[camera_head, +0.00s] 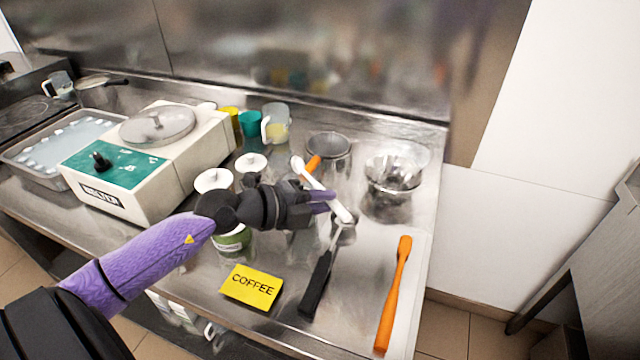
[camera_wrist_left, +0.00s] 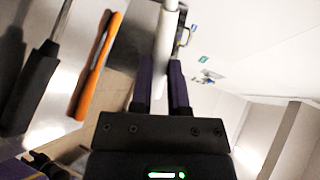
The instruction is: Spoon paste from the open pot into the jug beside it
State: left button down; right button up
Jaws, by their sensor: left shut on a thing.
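My left gripper (camera_head: 326,198) is shut on a white-handled utensil (camera_head: 345,213), held in the air above the counter. The handle also shows between the fingers in the left wrist view (camera_wrist_left: 166,45). Its working end cannot be made out. A pot with a green label (camera_head: 232,240) stands below my wrist, its top hidden by my arm. Two pots with white tops (camera_head: 213,181) stand left of the gripper. A clear jug with pale yellow contents (camera_head: 276,126) stands behind them. Something metallic or clear beneath the gripper is mostly hidden. My right gripper is out of view.
A white machine (camera_head: 150,150) stands left. A metal container (camera_head: 329,146) and metal bowls (camera_head: 392,175) stand behind the gripper. A black-handled tool (camera_head: 317,284), an orange spatula (camera_head: 394,295) and a yellow COFFEE card (camera_head: 251,287) lie in front. Bare counter shows between these tools.

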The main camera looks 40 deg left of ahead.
pick_arm(q)
jog(key=r+g+y+p, duration=0.1)
jog(key=g+p, duration=0.2)
jog(key=w+r+g+y+p, duration=0.1)
jog(key=g+p, duration=0.2)
jog(key=w+r+n+g+y+p, duration=0.1)
jog(key=g+p, duration=0.2)
jog(key=shift+w+d+r+y, duration=0.1)
jog(key=shift+w+d+y, duration=0.2)
jog(key=shift+d, duration=0.1)
jog(key=g, duration=0.1)
jog(key=r+g+p, duration=0.1)
jog(key=g+y, duration=0.1)
jog(key=g, duration=0.1)
jog(key=shift+w+d+r+p, duration=0.15)
jog(key=shift+w+r+p, duration=0.15)
jog(key=shift+r, duration=0.05)
